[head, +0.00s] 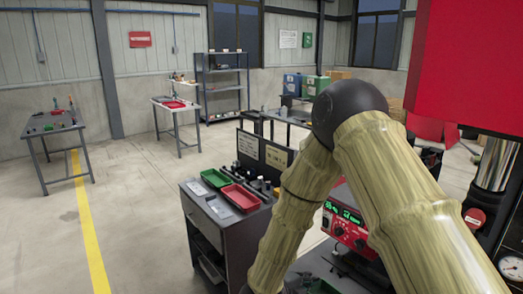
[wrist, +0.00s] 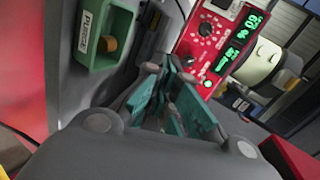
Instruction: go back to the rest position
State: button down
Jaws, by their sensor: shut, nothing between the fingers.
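My gripper (wrist: 172,92) shows in the wrist view, with its teal-padded fingers together and nothing seen between them. It is near a red control box (wrist: 215,40) with green lit digits and a knob. A green holder (wrist: 100,52) with a white label and a small brownish piece is at the upper left of that view. In the head view my arm bends at a dark joint and comes down in front of the red control box (head: 345,222). My gripper is out of sight there, below the lower edge.
A dark cabinet (head: 205,228) carries a green tray (head: 215,178) and a red tray (head: 241,198), left of my arm. A large red body (head: 470,65) and a metal column (head: 494,165) with a gauge stand close on the right. The floor at left is open.

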jog(key=s+d+f+n+g+y+b, duration=0.1)
jog(key=s+d+f+n+y, duration=0.1)
jog(key=s+f+n, duration=0.4)
jog(key=s+d+f+n+y, duration=0.1)
jog(key=f+n+y, duration=0.15)
jog(key=f, duration=0.55)
jog(key=s+d+f+n+g+y+b, duration=0.1)
jog(key=s+d+f+n+y, duration=0.1)
jog(key=s+f+n, duration=0.3)
jog(key=s+d+f+n+g+y, duration=0.1)
jog(key=s+f+n+g, duration=0.1)
jog(key=s, duration=0.7)
jog(key=s+d+f+n+g+y+b, duration=0.1)
jog(key=s+f+n+g, duration=0.1)
jog(key=s+f+n, duration=0.3)
jog(key=s+d+f+n+g+y, duration=0.1)
jog(key=s+n, duration=0.4)
jog(key=s, duration=0.7)
notch_tip(320, 180, down, 3)
jog(key=shift+s+d+r+g+y, duration=0.25)
jog(key=shift+s+g+y, duration=0.15)
jog(key=shift+g, duration=0.5)
